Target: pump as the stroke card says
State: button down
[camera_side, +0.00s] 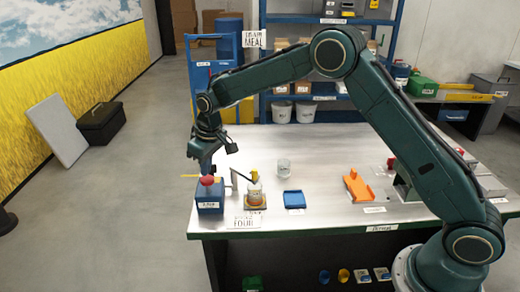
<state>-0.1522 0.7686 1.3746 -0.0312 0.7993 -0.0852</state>
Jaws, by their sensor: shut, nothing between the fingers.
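A blue box-shaped pump (210,199) with a red knob (207,180) on top stands at the table's left front corner. My gripper (206,170) points down just above the red knob, shut and empty; I cannot tell whether it touches the knob. A thin dark spout (240,174) reaches right toward a small jar (254,194) on a yellowish base. A white card (244,221) lies at the front edge; its large word seems to read "FOUR", the smaller print is unclear.
A clear glass (284,167), a blue tray (294,199) and an orange holder (358,187) stand farther right on the metal table (320,219). A yellow rod (190,176) shows left of the knob. Shelves stand behind. The table's middle back is clear.

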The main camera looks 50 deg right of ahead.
aim_at(207, 179)
jog(key=shift+f, duration=0.3)
jog(key=shift+f, duration=0.35)
jog(key=shift+f, duration=1.2)
jog(key=shift+r, duration=3.55)
